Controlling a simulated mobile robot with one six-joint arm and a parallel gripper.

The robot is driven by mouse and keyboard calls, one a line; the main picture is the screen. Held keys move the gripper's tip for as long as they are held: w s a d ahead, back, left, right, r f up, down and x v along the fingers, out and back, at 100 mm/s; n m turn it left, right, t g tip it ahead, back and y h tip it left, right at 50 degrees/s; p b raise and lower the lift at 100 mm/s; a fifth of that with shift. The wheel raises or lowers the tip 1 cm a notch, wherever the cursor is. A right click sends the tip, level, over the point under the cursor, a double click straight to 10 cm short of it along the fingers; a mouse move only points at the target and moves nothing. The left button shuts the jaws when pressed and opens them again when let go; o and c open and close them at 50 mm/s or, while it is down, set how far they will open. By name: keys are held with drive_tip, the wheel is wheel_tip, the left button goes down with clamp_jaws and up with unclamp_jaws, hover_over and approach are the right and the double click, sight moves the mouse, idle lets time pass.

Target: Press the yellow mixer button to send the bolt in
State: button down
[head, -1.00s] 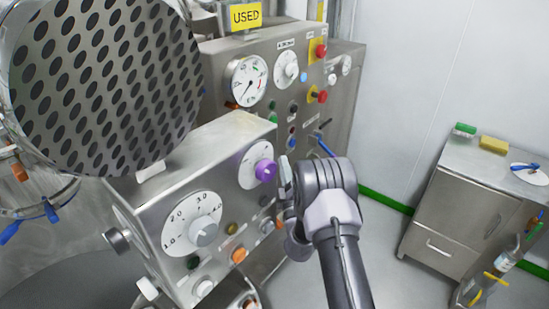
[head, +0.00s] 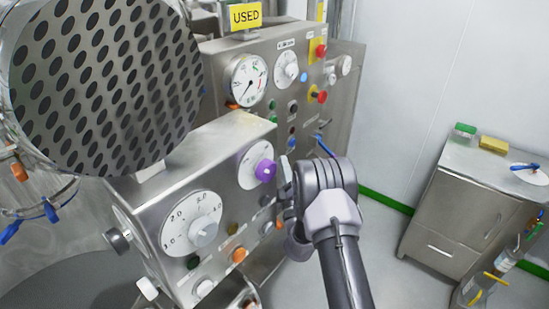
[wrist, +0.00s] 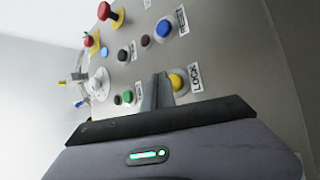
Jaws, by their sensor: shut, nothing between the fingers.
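In the wrist view a yellow round button (wrist: 179,80) sits on the steel panel (wrist: 232,62) beside a label reading LOCK. My gripper (wrist: 159,82) is shut and empty, its fingertips just left of the yellow button and overlapping its edge in the picture. I cannot tell whether they touch it. In the head view my gripper (head: 284,172) is at the right side of the front control box, near a purple knob (head: 266,171). The panel's yellow button does not show clearly there. No bolt can be made out.
The front control box (head: 150,205) carries a numbered dial (head: 192,223) and several small buttons. Red mushroom buttons (head: 319,96) and a gauge (head: 249,81) are on the rear panel. A perforated drum (head: 105,80) is at left.

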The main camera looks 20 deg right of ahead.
drive_tip(key=shift+w+a, duration=0.25)
drive_tip(key=shift+w, duration=0.1)
drive_tip(key=shift+w+a+p, duration=0.2)
drive_tip(key=shift+w+p, duration=0.1)
drive_tip(key=shift+p, duration=0.1)
idle(0.5)
drive_tip(key=shift+w+a+r, duration=0.1)
drive_tip(key=shift+r, duration=0.1)
idle(0.8)
drive_tip(key=s+d+b, duration=0.1)
drive_tip(key=s+d, duration=0.2)
drive_tip(key=s, duration=0.2)
drive_tip(key=shift+s+d+f, duration=0.15)
drive_tip(key=shift+d+f, duration=0.1)
drive_tip(key=shift+f, duration=0.05)
idle(0.6)
idle(1.8)
